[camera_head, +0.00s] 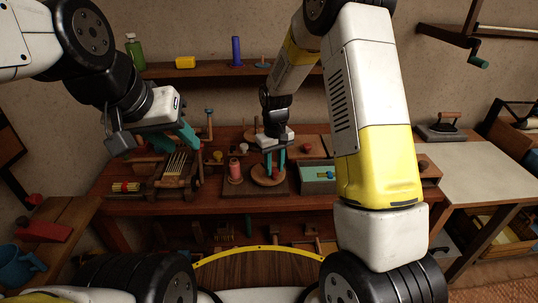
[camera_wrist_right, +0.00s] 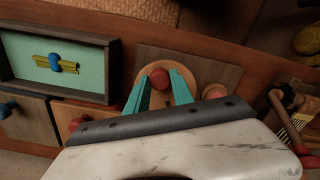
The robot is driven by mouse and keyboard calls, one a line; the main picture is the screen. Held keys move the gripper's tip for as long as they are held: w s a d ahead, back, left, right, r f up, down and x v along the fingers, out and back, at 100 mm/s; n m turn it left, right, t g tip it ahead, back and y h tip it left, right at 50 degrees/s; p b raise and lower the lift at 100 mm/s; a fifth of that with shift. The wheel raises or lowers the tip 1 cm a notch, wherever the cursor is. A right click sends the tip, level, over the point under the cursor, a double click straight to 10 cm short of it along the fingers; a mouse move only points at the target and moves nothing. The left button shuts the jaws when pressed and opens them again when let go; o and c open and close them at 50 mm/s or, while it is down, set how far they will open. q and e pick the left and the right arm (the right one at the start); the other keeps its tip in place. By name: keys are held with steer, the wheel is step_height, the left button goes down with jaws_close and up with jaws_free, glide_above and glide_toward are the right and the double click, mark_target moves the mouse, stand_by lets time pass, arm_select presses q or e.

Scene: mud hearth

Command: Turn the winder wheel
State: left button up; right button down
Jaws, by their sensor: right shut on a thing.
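The winder wheel is a round wooden disc (camera_head: 267,182) lying flat on a dark base board on the workbench. It also shows in the wrist view (camera_wrist_right: 178,67), with a red knob (camera_wrist_right: 159,79) on it. My right gripper (camera_head: 275,169) points down over the disc. Its teal fingers stand on both sides of the red knob and are shut on it. A red spool (camera_head: 235,169) stands on the same board, left of the disc. My left gripper (camera_head: 177,137) hangs above the left part of the bench, empty, its teal fingers apart.
A wooden frame with pale strings (camera_head: 176,164) stands below my left gripper. A teal-lined tray (camera_head: 318,174) with a blue and yellow piece (camera_wrist_right: 56,64) sits close right of the winder. A shelf (camera_head: 215,70) runs along the wall. A pale side table (camera_head: 480,157) is at right.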

steer(key=shift+w+d+n, duration=0.2)
steer(key=shift+d+n, duration=0.1)
steer(key=shift+n, duration=0.5)
steer(key=c, duration=1.1)
jaws_free()
steer(key=shift+r, duration=0.1)
step_height(320, 180, up, 8)
steer(key=shift+f, duration=0.15)
